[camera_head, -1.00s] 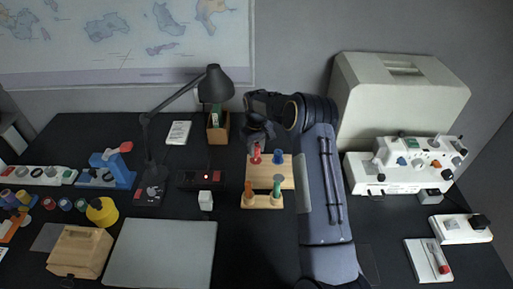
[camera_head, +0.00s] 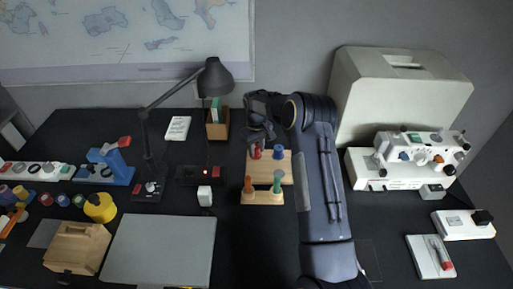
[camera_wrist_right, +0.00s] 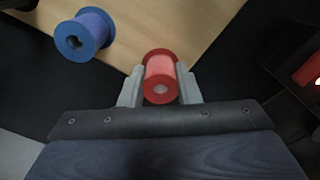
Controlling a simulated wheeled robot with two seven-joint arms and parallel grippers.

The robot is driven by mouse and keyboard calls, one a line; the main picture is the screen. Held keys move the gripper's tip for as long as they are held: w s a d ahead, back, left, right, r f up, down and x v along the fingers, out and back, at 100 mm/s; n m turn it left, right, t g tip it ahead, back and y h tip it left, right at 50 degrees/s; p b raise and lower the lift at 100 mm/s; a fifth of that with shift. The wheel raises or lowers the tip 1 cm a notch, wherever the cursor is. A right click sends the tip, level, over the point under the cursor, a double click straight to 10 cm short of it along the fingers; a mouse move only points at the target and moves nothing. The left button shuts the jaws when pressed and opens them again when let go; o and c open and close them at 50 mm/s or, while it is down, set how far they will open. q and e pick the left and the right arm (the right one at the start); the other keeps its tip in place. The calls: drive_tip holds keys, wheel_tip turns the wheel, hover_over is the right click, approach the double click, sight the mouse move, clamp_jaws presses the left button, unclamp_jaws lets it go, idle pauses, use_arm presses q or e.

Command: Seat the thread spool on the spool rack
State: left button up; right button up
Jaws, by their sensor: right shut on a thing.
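My right gripper (camera_head: 256,146) reaches in over the back left corner of the wooden spool rack (camera_head: 266,169). It is shut on a red thread spool (camera_head: 256,154), which also shows between the two fingers in the right wrist view (camera_wrist_right: 160,77). There the spool is at the edge of the wooden board (camera_wrist_right: 150,18); I cannot tell whether it touches the board. A blue spool (camera_head: 278,152) stands on the back right of the rack and also shows in the wrist view (camera_wrist_right: 84,35). My left gripper is not in view.
Orange (camera_head: 248,184) and green (camera_head: 277,181) pieces stand along the rack's front strip. A sewing machine (camera_head: 375,177) stands to the right.

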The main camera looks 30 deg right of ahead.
drive_tip(key=shift+f, duration=0.15)
drive_tip(key=o, duration=1)
wheel_tip(320, 180, up, 8)
drive_tip(key=shift+f+b, duration=0.1)
drive_tip(key=shift+b, duration=0.3)
